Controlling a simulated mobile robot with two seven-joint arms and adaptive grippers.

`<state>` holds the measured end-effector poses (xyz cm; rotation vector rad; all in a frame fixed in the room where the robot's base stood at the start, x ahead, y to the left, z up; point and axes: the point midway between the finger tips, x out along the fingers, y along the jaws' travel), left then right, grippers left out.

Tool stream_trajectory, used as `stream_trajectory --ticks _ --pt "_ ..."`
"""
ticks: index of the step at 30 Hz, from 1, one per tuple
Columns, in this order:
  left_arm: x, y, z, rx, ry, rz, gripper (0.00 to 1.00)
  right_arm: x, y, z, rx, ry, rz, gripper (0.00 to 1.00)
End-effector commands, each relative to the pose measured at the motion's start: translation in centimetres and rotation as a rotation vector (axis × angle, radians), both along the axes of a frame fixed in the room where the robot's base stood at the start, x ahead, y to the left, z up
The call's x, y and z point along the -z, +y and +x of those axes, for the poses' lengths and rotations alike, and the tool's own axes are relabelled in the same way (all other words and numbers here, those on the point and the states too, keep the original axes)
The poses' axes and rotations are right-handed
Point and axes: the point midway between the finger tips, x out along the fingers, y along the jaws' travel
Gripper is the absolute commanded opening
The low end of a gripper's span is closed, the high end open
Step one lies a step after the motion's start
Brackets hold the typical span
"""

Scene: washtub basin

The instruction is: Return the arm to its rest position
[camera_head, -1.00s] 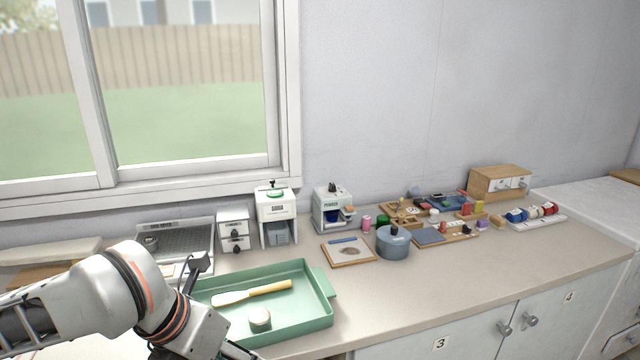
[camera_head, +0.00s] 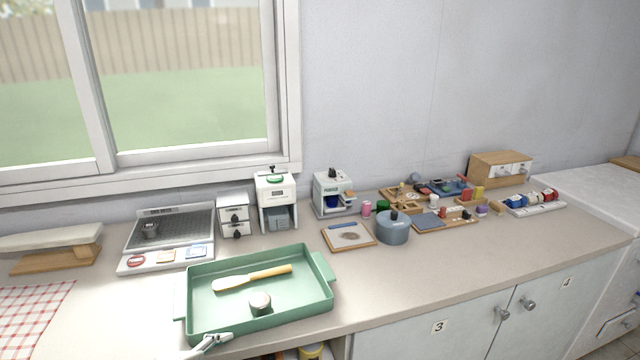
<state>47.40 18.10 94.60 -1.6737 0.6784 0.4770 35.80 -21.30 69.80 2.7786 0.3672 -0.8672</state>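Only a small grey-white end of my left gripper (camera_head: 208,343) shows at the bottom edge, by the near left corner of the green tray (camera_head: 322,283). The rest of the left arm is out of the picture, and I cannot tell whether the gripper is open or shut. My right gripper is not in view.
A panel with coloured labels (camera_head: 165,256), a small drawer unit (camera_head: 234,218) and two dispensers stand behind the tray. A grey lidded pot (camera_head: 392,230) and several small boards sit to the right. The counter's front right is clear. A checked cloth (camera_head: 30,312) lies at left.

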Motion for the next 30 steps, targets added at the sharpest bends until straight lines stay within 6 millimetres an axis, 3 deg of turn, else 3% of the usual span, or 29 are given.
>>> stream_trajectory --ticks 1,6,12,17,21,30 --pt "1.6 1.8 -1.1 -0.103 0.033 -0.035 0.51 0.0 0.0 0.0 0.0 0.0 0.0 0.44" --pt "5.5 8.5 -4.6 -0.435 0.087 -0.098 0.51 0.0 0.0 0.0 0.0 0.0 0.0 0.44" --pt "8.4 14.8 -9.6 -0.717 0.114 -0.106 0.51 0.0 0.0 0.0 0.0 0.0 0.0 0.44" --pt "10.0 18.7 -13.5 -0.892 0.117 -0.09 0.51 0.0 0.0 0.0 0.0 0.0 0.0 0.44" --pt "12.9 15.7 -11.7 -0.832 0.12 -0.207 0.51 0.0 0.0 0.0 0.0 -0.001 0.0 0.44" --pt "19.8 8.9 -10.4 -0.749 0.139 -0.515 0.51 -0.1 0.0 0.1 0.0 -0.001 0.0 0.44"
